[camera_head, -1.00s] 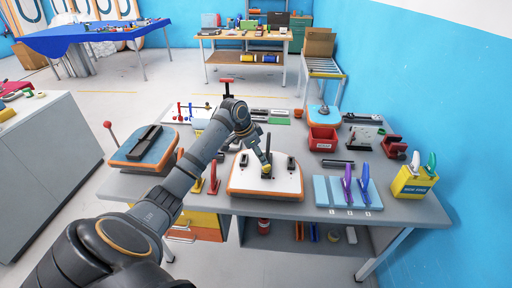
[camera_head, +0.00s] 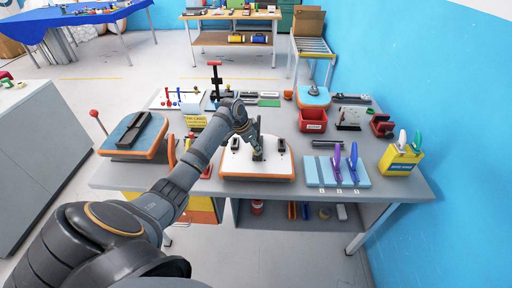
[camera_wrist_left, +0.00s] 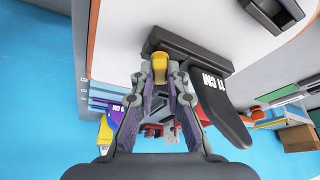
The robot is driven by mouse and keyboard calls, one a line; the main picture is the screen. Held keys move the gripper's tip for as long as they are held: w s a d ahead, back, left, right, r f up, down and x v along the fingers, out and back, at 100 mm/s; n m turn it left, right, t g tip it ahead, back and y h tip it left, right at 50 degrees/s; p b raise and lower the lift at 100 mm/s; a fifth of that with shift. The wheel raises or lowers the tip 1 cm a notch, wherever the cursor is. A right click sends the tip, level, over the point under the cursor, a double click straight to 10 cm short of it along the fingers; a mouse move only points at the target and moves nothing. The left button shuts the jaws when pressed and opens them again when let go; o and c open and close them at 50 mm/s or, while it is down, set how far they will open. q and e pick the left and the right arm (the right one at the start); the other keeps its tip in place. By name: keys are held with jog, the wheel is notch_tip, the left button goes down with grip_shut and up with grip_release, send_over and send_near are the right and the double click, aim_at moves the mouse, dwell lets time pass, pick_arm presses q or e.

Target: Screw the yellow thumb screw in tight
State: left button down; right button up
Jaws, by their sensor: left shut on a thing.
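The yellow thumb screw (camera_wrist_left: 159,68) is between the fingertips of my left gripper (camera_wrist_left: 163,80), which is shut on it, beside a black fin box (camera_wrist_left: 185,47). A black fin marked 11 CM (camera_wrist_left: 222,108) stands out from that box. The white board with an orange edge (camera_head: 240,172) lies on the table; my left gripper (camera_head: 258,153) is over its middle box in the head view. The screw is too small to make out there, and its threaded end is hidden in the wrist view. My right gripper is not in view.
Dark side boxes flank the middle one on the board. A red bin (camera_head: 312,120) stands behind. Another board (camera_head: 133,135) lies at left.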

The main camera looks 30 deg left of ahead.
pick_arm(q)
jog(key=c, duration=2)
grip_release()
grip_shut()
jog(key=m, duration=0.3)
jog(key=shift+w+a+f+g+h, duration=0.1)
jog(key=shift+g+h, duration=0.3)
jog(key=shift+m, duration=0.3)
jog(key=shift+m+g+h+b, duration=0.45)
jog(key=shift+m+b, duration=0.45)
jog(key=shift+m, duration=0.8)
